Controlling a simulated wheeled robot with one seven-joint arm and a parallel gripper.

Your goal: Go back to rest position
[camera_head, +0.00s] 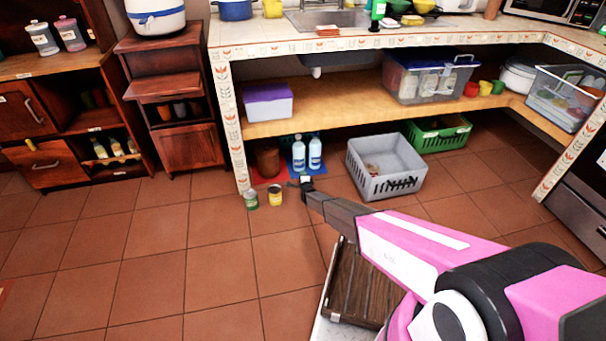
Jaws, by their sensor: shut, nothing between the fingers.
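My gripper (306,184) is at the end of my pink and black arm, which reaches from the lower right toward the middle of the camera_head view. It is small and dark here, and it is shut and empty. It appears in front of the floor beneath the counter, just right of two small cans. The green can (251,200) and the yellow can (275,195) stand upright on the tiles. I cannot tell the exact gap between the gripper and the yellow can.
A grey basket (398,187) and a green crate (445,138) sit under the counter. Two blue-white bottles (315,153) stand behind my gripper. The counter leg (232,130) is left of it. Wooden cabinets (75,110) line the left. The tiled floor at left (150,250) is clear.

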